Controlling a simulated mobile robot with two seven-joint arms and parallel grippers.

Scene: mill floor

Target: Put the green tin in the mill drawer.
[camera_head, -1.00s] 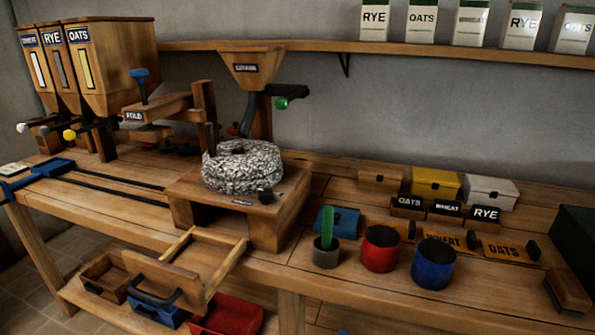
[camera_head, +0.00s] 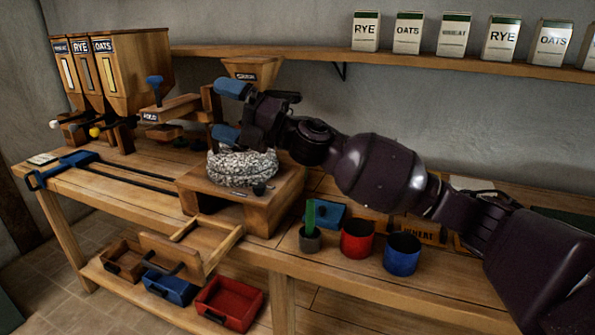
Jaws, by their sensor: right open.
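I cannot make out a green tin in view. A red tin (camera_head: 357,240) and a blue tin (camera_head: 402,256) stand on the bench, beside a small grey cup (camera_head: 310,241) with a green upright piece in it. The mill (camera_head: 240,168) has a speckled grey stone on a wooden base. Its wooden drawer (camera_head: 170,254) is pulled out toward the front, below the base. My right gripper (camera_head: 229,111) reaches in from the right, above the stone and in front of the hopper. Its blue-tipped fingers are apart, with nothing seen between them. My left gripper is out of view.
My right arm hides the labelled boxes on the right of the bench. Grain hoppers (camera_head: 135,72) stand at the left. A blue-handled slide (camera_head: 65,167) lies on the bench's left. Red (camera_head: 230,303) and blue (camera_head: 172,288) bins sit on the lower shelf. Packets line the wall shelf (camera_head: 300,54).

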